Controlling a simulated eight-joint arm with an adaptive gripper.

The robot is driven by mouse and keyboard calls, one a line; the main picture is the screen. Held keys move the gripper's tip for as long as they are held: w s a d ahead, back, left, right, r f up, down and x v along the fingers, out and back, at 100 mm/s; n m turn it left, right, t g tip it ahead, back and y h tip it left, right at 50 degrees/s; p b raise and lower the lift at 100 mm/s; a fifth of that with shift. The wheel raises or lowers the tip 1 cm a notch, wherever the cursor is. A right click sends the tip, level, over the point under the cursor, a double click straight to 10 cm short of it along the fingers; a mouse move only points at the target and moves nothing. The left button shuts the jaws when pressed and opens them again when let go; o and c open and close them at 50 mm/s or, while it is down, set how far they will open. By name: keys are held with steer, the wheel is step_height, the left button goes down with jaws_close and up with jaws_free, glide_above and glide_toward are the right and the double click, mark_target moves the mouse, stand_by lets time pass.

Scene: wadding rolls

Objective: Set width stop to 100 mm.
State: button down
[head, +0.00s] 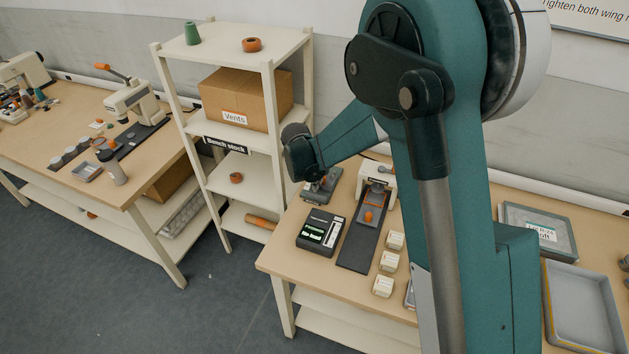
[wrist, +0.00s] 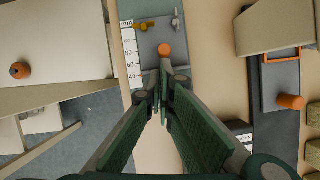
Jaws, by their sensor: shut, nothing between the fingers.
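The width stop (wrist: 150,58) is a grey plate at the top centre of the wrist view, with an orange knob (wrist: 165,50) on it. A yellow piece (wrist: 144,26) and a grey wing-shaped piece (wrist: 176,20) lie above the knob. A white mm scale (wrist: 129,52) runs along the left edge; 100 stands near its top and smaller numbers below. The exact setting cannot be read. My gripper (wrist: 164,76) is shut and empty, its tips over the plate's lower edge, below the knob in the picture. The head view shows a grey device (head: 321,186) beside my dark wrist.
A black unit (head: 321,232), a dark board with an orange knob (head: 362,226) and several small pale blocks (head: 388,261) share the bench. Grey trays (head: 580,307) lie at right. A shelf rack (head: 236,164) stands left of the bench, with an orange ring (wrist: 20,71).

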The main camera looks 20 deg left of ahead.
steer(key=shift+f, duration=0.1)
stand_by(0.3)
steer(key=w+b, duration=0.1)
steer(key=w, duration=0.6)
steer(key=shift+r, duration=0.2)
steer(key=p+v, duration=0.3)
steer(key=v, duration=0.6)
steer(key=shift+s+r, duration=0.2)
steer(key=shift+r, duration=0.1)
stand_by(0.4)
